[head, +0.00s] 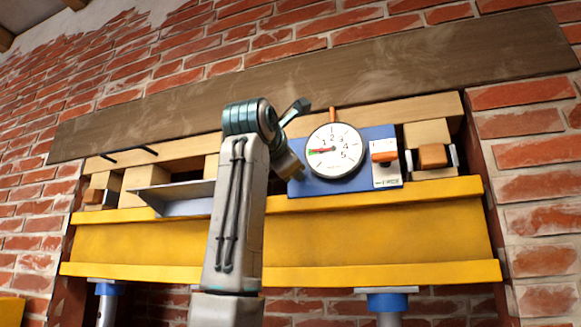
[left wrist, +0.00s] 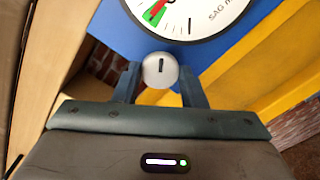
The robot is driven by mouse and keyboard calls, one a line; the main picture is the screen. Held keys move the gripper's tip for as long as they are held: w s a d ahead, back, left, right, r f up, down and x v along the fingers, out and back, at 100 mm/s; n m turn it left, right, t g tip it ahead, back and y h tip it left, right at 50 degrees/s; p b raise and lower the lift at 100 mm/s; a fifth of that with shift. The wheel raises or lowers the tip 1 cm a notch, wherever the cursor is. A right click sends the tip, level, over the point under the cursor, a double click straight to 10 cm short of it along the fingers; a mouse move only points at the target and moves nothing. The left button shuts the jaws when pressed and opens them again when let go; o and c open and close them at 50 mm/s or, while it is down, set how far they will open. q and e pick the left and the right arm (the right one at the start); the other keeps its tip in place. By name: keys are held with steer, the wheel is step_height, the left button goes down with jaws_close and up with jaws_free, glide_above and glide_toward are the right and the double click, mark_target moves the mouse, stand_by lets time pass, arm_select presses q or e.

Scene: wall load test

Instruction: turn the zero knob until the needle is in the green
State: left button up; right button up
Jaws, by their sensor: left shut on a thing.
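The round white gauge (head: 347,160) is mounted on a blue panel (head: 380,135), and its lower part shows in the left wrist view (left wrist: 208,20). The white zero knob (left wrist: 153,72) with a dark line mark sits just below the gauge in the left wrist view. My left gripper (left wrist: 160,82) is shut on the knob, one finger on each side. In the head view my left arm hides the knob.
A yellow beam (head: 380,228) runs below the panel, on blue-topped props (head: 388,300). An orange block (head: 432,156) sits right of the panel. A grey angled plate (head: 185,208) projects left of my arm. Brick wall (head: 535,150) surrounds the opening.

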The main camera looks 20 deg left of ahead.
stand_by(0.4)
arm_select(q)
steer(key=o, duration=1)
steer(key=s+b, duration=0.6)
steer(key=s, duration=0.4)
steer(key=shift+s+a, duration=0.25)
steer(key=shift+s, duration=0.1)
